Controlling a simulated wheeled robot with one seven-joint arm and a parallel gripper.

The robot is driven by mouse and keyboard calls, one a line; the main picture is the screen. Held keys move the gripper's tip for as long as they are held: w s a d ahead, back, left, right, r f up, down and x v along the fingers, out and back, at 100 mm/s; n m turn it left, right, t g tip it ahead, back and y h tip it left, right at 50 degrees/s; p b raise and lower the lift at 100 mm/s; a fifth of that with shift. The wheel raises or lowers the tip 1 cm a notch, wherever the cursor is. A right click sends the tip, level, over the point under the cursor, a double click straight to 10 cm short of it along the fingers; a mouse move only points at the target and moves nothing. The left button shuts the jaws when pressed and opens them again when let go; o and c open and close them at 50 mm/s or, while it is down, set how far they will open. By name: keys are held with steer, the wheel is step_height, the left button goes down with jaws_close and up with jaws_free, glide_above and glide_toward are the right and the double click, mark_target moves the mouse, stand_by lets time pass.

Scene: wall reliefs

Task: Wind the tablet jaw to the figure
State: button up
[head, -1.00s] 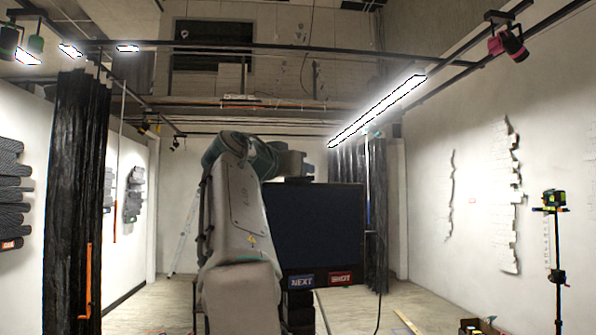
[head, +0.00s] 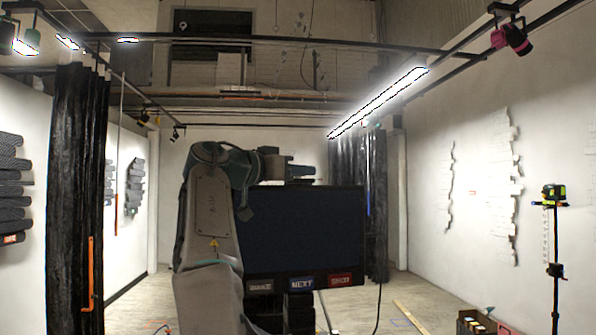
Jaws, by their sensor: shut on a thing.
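A dark screen (head: 305,232) stands in the middle of the head view on a black stand (head: 299,313). Its lower edge has a dark label, a blue one reading NEXT and a red one. My arm rises in front of its left side and bends over its top left. My gripper (head: 300,170) is small and sideways, at the screen's top edge in the picture. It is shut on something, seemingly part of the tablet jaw. The fingertips, the jaw and any figure are too small or hidden to make out.
A tripod (head: 555,270) with a green and black device (head: 554,194) stands at right. An open box (head: 477,321) and a wooden strip (head: 409,316) lie on the floor. A black curtain (head: 77,190) hangs at left. White reliefs (head: 505,190) are on the right wall.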

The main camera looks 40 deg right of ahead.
steer(key=o, duration=0.9)
steer(key=shift+o, duration=0.2)
steer(key=shift+a, duration=0.1)
steer(key=a+b, duration=0.1)
steer(key=a, duration=1.2)
steer(key=shift+a, duration=0.35)
steer(key=shift+s, duration=0.1)
